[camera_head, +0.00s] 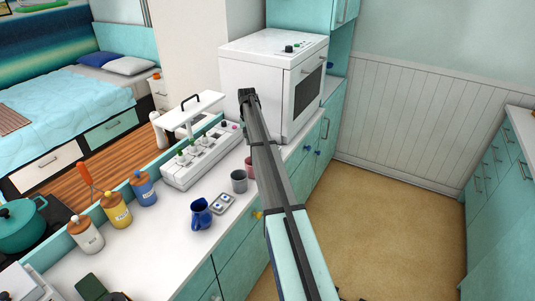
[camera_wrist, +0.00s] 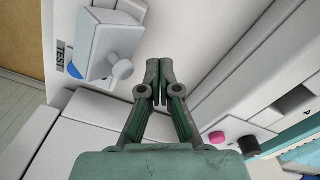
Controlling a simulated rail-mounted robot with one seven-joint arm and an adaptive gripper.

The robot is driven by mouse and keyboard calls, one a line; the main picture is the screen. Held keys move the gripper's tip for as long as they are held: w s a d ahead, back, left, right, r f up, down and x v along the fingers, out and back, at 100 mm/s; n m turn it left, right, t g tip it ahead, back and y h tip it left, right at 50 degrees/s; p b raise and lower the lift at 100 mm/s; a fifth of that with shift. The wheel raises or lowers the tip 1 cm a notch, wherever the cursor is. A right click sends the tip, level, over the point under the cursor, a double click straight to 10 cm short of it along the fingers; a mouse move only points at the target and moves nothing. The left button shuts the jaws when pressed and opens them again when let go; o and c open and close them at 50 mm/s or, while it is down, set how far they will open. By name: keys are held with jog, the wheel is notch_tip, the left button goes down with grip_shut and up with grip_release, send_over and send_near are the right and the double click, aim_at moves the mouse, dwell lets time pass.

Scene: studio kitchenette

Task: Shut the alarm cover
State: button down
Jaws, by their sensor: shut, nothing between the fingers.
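In the wrist view a white box-like cover (camera_wrist: 112,38) with a round grey knob (camera_wrist: 121,69) sits at upper left, tilted. It stands out from a white surface bearing the word TEST and part of a blue disc. I take it for the alarm cover; its hinge is not clear. My gripper (camera_wrist: 159,72) is shut and empty, its fingertips pointing up the picture, just right of the knob and apart from it. In the head view my gripper (camera_head: 249,95) is in front of the white oven's left side; I cannot make out the cover there.
The white oven (camera_head: 255,80) stands at the back of the counter. Left of my gripper is a switch panel (camera_head: 190,170), with a black-handled white plate (camera_head: 205,104) above it. A blue jug (camera_head: 201,215), a grey cup (camera_head: 239,181) and several jars stand nearer.

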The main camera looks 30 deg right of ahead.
notch_tip(320, 180, up, 7)
jog(key=p, duration=0.2)
jog(key=shift+a+f, duration=0.15)
dwell(0.5)
dwell(0.3)
